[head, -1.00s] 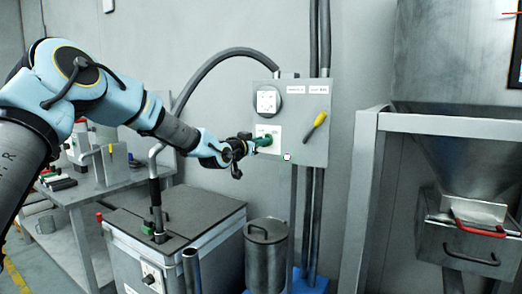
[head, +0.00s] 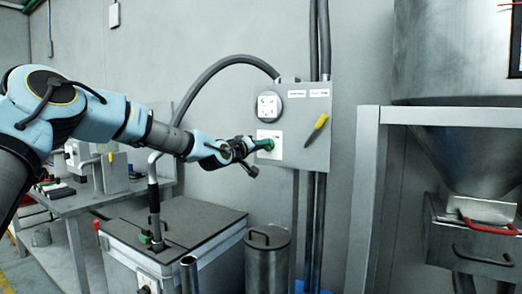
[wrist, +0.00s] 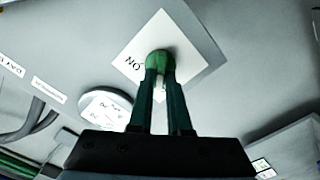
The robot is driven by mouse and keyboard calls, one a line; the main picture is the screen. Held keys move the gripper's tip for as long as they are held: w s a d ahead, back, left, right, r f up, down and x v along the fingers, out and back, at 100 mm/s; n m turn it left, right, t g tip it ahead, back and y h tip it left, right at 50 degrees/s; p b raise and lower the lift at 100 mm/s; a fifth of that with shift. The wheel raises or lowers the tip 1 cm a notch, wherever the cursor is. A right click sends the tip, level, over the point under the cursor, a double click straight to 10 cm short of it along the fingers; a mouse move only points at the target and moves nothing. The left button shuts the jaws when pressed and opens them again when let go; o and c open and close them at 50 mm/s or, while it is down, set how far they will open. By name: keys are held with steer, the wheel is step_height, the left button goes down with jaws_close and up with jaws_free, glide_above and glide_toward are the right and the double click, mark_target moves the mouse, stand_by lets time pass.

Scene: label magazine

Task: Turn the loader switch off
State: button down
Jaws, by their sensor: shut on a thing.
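The loader switch is a green knob (wrist: 160,62) on a white plate (wrist: 180,40) fixed to a grey wall panel (head: 305,105). The word "ON" shows on the plate beside the knob in the wrist view. My gripper (head: 264,145) reaches the knob from the left in the head view. In the wrist view its two dark green fingers (wrist: 160,85) are closed on the knob. The fingers hide part of the knob and the lower part of the plate, so I cannot tell the knob's exact angle.
A round white dial (head: 268,105) sits above the switch, and a yellow-handled lever (head: 318,127) is to its right. A grey cabinet (head: 180,235) with an upright lever and a lidded metal canister (head: 267,262) stand below. A hopper frame (head: 365,200) is at right.

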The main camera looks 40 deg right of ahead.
steer(key=shift+f+n, duration=0.1)
steer(key=shift+n, duration=0.5)
steer(key=c, duration=0.9)
jaws_free()
steer(key=shift+o, duration=0.2)
steer(key=b+v, duration=0.2)
steer(key=v, duration=0.9)
steer(key=shift+b, duration=0.4)
